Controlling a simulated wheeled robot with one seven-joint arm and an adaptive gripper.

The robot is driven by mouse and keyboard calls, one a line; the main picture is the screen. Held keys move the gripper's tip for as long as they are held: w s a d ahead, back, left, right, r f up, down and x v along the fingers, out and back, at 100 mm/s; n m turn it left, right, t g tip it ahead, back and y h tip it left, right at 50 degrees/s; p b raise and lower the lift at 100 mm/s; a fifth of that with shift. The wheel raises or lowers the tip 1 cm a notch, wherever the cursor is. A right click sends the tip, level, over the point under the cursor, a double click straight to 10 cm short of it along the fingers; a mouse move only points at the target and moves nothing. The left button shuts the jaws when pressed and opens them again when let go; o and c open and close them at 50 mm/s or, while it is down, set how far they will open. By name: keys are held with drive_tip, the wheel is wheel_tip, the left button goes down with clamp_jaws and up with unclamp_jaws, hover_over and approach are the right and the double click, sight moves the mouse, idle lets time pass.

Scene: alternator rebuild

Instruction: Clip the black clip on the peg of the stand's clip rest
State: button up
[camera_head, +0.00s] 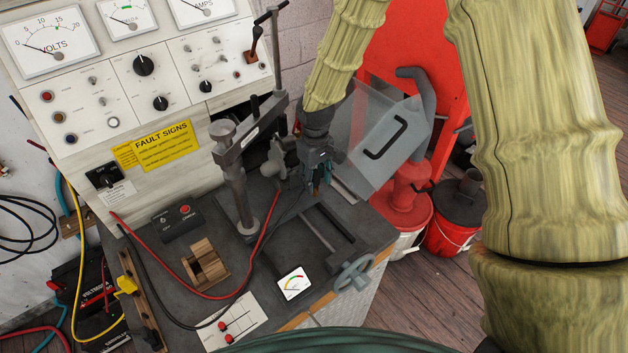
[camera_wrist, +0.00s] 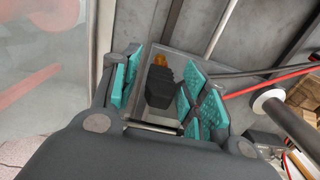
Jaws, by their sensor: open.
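My gripper (camera_head: 319,174) is low over the grey bench top, beside the clamp stand (camera_head: 240,185). In the wrist view its teal finger pads (camera_wrist: 160,92) stand apart, on either side of a dark clip-like piece with an orange-brown tip (camera_wrist: 158,84). This looks like the black clip. I cannot tell whether a pad touches it. In the head view the clip is not clear behind the fingers. The peg of the clip rest cannot be made out.
A red lead (camera_head: 262,240) and a black lead cross the bench top. A wooden block (camera_head: 206,264), a control box (camera_head: 182,220), a small meter (camera_head: 294,284) and a vise with a handwheel (camera_head: 355,274) surround the work area.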

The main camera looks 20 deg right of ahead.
sight(315, 170)
drive_tip(key=c, duration=0.8)
drive_tip(key=shift+o, duration=0.2)
drive_tip(key=shift+r+p, duration=1.6)
drive_tip(key=shift+r, duration=0.4)
drive_tip(key=shift+w, duration=0.1)
